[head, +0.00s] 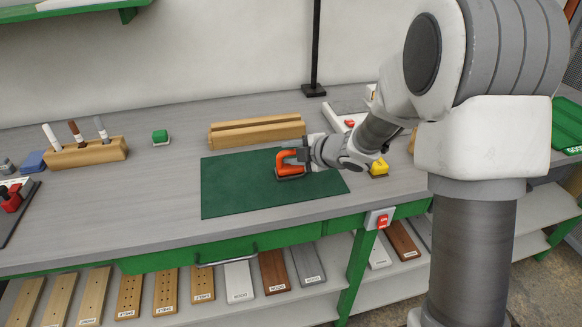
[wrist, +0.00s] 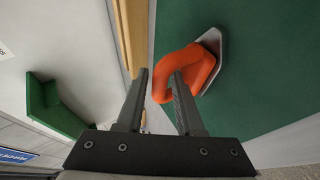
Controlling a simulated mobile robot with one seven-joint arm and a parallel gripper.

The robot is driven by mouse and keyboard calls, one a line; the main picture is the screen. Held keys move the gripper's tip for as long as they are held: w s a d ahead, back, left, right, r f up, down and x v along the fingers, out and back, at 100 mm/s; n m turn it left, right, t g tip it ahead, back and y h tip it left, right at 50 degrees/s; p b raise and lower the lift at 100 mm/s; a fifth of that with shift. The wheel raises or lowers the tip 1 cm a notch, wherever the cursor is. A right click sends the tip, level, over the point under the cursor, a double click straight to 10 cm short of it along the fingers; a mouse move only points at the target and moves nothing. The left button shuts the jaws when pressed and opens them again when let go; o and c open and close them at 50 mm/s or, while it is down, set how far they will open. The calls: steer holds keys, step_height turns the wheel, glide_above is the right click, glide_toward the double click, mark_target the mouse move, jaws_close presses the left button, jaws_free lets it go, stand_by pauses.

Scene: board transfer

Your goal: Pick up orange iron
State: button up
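The orange iron (head: 287,162) sits on the green mat (head: 235,184) on the workbench, with a grey soleplate under its orange body. My gripper (head: 304,155) is low over the mat, at the iron's right side. In the wrist view, my gripper (wrist: 161,73) is open, with a clear gap between its fingers. The front bar of the orange iron's handle (wrist: 162,88) shows between the fingers, and the right finger overlaps the handle loop. I cannot tell whether either finger touches it.
A wooden block (head: 257,131) lies along the mat's back edge. A yellow object (head: 379,167) stands right of my gripper. The mat's left part is clear.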

jaws_close()
steer(key=shift+r, duration=0.1)
stand_by(1.2)
